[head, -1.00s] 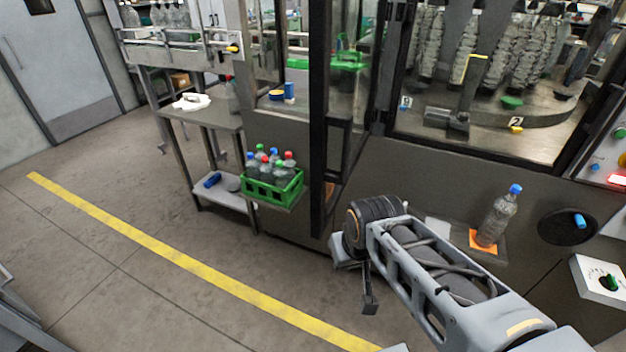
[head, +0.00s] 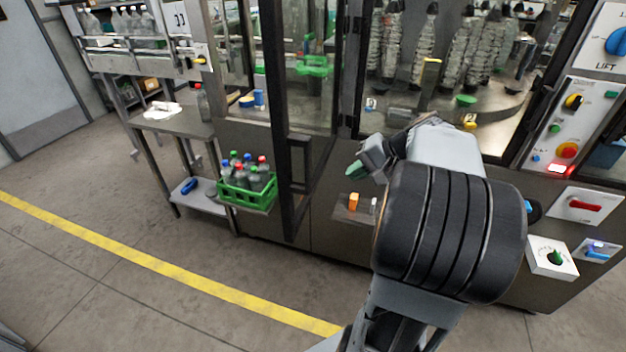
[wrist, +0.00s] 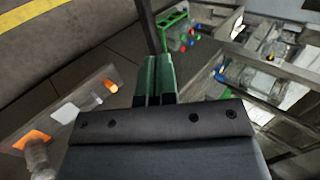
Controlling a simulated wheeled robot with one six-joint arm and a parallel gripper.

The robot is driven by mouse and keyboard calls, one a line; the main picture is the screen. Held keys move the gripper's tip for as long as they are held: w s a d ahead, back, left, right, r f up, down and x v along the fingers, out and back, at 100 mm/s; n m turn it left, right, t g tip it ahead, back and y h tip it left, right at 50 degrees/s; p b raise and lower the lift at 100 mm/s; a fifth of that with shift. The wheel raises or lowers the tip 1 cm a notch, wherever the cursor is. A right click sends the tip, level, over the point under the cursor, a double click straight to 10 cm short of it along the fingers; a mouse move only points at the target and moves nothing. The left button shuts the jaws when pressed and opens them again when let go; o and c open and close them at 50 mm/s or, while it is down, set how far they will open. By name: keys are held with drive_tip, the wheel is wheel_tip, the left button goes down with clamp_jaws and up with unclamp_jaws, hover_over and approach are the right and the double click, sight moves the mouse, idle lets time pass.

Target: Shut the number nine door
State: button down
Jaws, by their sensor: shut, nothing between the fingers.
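A black-framed glass door (head: 276,110) stands open on the front of the machine in the head view, its free edge swung out toward me. A dark handle (head: 299,160) is on it. I can read no number nine on it. A dark post, apparently this door's edge (wrist: 150,25), shows at the top of the wrist view. My gripper (head: 356,170) is right of the door's edge, in front of the machine, and apart from the handle in the picture. Its green fingers (wrist: 157,75) are together and empty. My wrist hides part of the machine front.
A green crate of bottles (head: 247,188) sits left of the door, beside a side table (head: 180,125). A small shelf (head: 345,214) below my gripper holds an orange piece (head: 354,202). A control panel (head: 570,125) is at right. The floor in front is clear.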

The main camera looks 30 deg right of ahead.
sight(303, 188)
drive_tip(key=x, duration=0.3)
drive_tip(key=r+p+x, duration=0.1)
drive_tip(key=x, duration=0.3)
drive_tip(key=a+p+x, duration=0.1)
drive_tip(key=x, duration=0.2)
drive_tip(key=shift+w+a, duration=0.2)
drive_tip(key=shift+w, duration=0.35)
drive_tip(key=shift+w+a+p, duration=0.4)
drive_tip(key=shift+w+a, duration=0.05)
drive_tip(key=shift+w, duration=0.1)
